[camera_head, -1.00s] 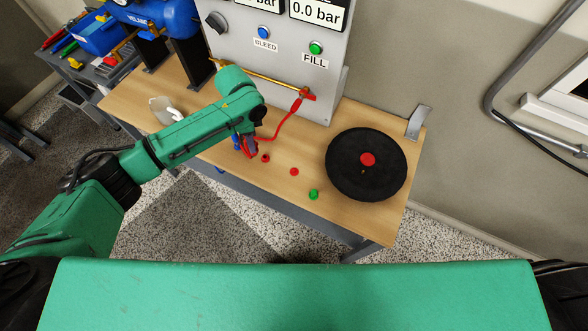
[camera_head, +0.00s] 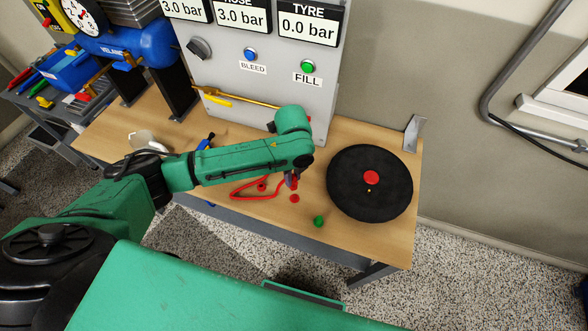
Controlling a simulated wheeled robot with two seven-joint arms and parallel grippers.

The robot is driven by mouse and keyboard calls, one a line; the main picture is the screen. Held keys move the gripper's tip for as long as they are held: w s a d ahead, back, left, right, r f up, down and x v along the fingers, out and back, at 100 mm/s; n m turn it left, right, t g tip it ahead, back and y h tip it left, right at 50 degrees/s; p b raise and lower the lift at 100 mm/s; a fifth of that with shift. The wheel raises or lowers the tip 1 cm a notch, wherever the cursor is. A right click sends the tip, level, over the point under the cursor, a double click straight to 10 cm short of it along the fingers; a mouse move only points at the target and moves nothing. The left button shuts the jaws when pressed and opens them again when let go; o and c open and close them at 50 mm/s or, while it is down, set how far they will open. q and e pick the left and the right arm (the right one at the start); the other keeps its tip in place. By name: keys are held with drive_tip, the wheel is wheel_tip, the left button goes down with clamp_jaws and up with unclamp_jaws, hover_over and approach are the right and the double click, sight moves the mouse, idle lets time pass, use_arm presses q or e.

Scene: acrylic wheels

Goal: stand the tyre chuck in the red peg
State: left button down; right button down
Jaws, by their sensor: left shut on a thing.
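My left gripper (camera_head: 291,181) points down over the table, close above a flat red round piece (camera_head: 295,198). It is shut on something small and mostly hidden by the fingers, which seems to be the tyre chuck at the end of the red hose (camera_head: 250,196). The hose loops from it to the left over the table. A second small red piece (camera_head: 262,186) lies left of the gripper, beside the hose. I cannot tell whether the held piece touches the red round piece below it. My right gripper is not in view.
A black wheel with a red centre (camera_head: 371,177) lies to the right. A green peg (camera_head: 319,221) is near the front edge. The gauge panel (camera_head: 270,85) stands behind my arm. A white cup-like thing (camera_head: 143,139) and a blue-black tool (camera_head: 206,143) are at left.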

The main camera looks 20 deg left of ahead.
sight(294, 186)
use_arm(q)
drive_tip(key=shift+d+m, duration=0.2)
drive_tip(key=shift+m, duration=0.1)
drive_tip(key=shift+s+d+r, duration=0.15)
drive_tip(key=shift+d, duration=0.1)
drive_tip(key=shift+a+r+p, duration=0.1)
drive_tip(key=shift+p, duration=0.55)
wheel_tip(294, 186, down, 5)
drive_tip(key=b, duration=0.3)
drive_tip(key=shift+f, duration=0.2)
drive_tip(key=shift+r+p, duration=0.1)
drive_tip(key=shift+p, duration=0.25)
